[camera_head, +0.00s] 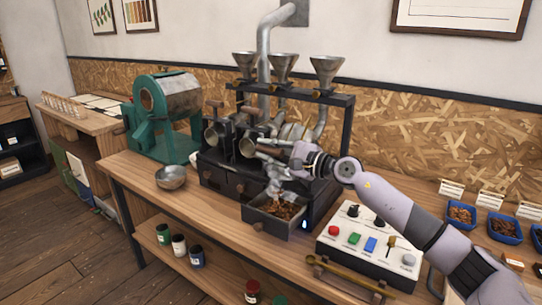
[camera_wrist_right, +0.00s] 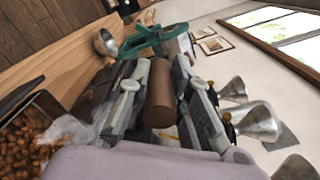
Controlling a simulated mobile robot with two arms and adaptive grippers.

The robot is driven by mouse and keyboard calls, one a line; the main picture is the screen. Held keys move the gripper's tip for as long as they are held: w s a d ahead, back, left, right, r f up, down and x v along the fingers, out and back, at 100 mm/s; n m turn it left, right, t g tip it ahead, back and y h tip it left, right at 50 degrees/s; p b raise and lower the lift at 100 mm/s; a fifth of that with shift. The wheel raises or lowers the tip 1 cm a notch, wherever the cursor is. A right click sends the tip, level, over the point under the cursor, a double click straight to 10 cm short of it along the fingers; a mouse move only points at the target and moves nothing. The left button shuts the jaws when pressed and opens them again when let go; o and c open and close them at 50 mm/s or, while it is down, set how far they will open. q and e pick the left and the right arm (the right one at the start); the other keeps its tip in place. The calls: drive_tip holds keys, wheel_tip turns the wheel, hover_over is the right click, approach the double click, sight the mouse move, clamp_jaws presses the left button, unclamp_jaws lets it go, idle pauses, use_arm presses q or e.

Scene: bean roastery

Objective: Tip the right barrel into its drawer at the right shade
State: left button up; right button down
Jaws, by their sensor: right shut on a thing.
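A black roaster with several small metal barrels stands on the bench. The left barrel (camera_head: 212,137) and middle barrel (camera_head: 247,147) show their round mouths, with brown handles above. The right barrel (camera_head: 292,131) is partly hidden behind my right gripper (camera_head: 277,168). That gripper is shut on a brown cylindrical handle (camera_wrist_right: 160,95), held between its fingers in the wrist view. Below it a dark drawer (camera_head: 268,222) is pulled out and holds brown beans (camera_head: 281,207), which also show in the wrist view (camera_wrist_right: 22,142). The barrel's exact tilt is hidden. My left gripper is not in view.
A control box (camera_head: 368,247) with coloured buttons and a brass scoop (camera_head: 345,277) lie right of the drawer. A metal bowl (camera_head: 171,177) and a green drum roaster (camera_head: 165,115) stand left. Blue sample trays (camera_head: 462,214) are at right. Metal funnels (camera_head: 326,70) rise above.

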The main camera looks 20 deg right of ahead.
drive_tip(key=shift+s+a+f+n+b, duration=0.3)
drive_tip(key=shift+a+f+n+b, duration=0.1)
drive_tip(key=shift+a+f+n, duration=0.15)
drive_tip(key=shift+s+a+f+n+b, duration=0.25)
drive_tip(key=shift+a+f+n+b, duration=0.15)
drive_tip(key=shift+f+n, duration=0.2)
drive_tip(key=shift+a+f, duration=0.1)
drive_tip(key=shift+f, duration=0.05)
drive_tip(key=c, duration=1.4)
unclamp_jaws()
drive_tip(key=shift+c, duration=0.2)
drive_tip(key=v, duration=1.2)
idle(0.6)
